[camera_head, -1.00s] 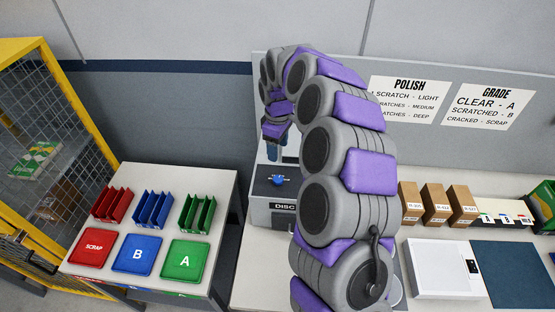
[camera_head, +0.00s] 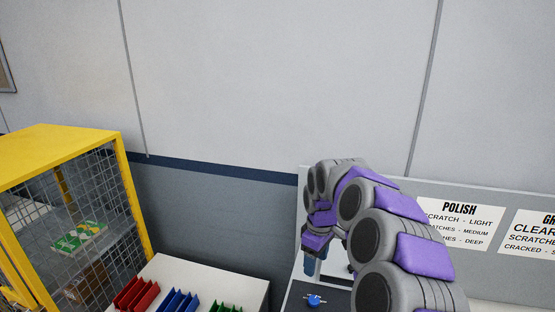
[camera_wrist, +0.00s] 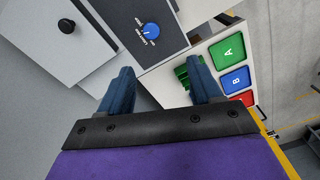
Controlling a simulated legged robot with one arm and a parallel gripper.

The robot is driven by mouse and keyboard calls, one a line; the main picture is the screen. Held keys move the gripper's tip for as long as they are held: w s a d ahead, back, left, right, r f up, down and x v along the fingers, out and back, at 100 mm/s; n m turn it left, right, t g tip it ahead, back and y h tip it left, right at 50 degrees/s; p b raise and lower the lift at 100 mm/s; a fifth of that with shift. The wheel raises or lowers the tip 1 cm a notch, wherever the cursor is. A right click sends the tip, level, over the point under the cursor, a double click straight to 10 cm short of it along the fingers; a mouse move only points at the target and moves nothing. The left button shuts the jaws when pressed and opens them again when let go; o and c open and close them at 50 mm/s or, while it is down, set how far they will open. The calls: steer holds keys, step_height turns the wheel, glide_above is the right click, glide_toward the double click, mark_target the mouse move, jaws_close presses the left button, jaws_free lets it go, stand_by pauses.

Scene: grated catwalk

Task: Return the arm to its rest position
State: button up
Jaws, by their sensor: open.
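My arm, grey with purple covers, rises from the lower right of the head view and arches over to the left. My gripper (camera_wrist: 163,85) shows in the wrist view with two blue fingers set wide apart and nothing between them. In the head view a blue fingertip (camera_head: 309,265) hangs at the end of the arm, near the grey machine with a blue knob (camera_head: 313,300). The wrist view shows the blue knob (camera_wrist: 151,30) beyond the fingers, with a clear gap.
Red (camera_head: 136,294), blue (camera_head: 178,302) and green (camera_head: 226,308) racks stand on a white table at lower left. A yellow mesh cage (camera_head: 90,190) is at far left. POLISH (camera_head: 458,222) and GRADE signs hang on the back panel. The upper wall area is clear.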

steer(key=s+a+m+b, duration=0.25)
steer(key=s+b, duration=0.35)
steer(key=s, duration=1.4)
steer(key=s+d+f+m+b, duration=0.1)
steer(key=s+f+m, duration=0.3)
steer(key=s, duration=0.6)
steer(key=s+d+f+m+g+b, duration=0.1)
steer(key=s+d+f+m+b, duration=0.1)
steer(key=s, duration=0.9)
step_height(320, 180, down, 4)
steer(key=m+b, duration=0.1)
steer(key=b, duration=0.1)
steer(key=shift+d+r+m+g+b, duration=0.2)
steer(key=shift+r+m+g+b, duration=0.05)
steer(key=shift+m+g+b, duration=0.1)
steer(key=shift+c, duration=0.4)
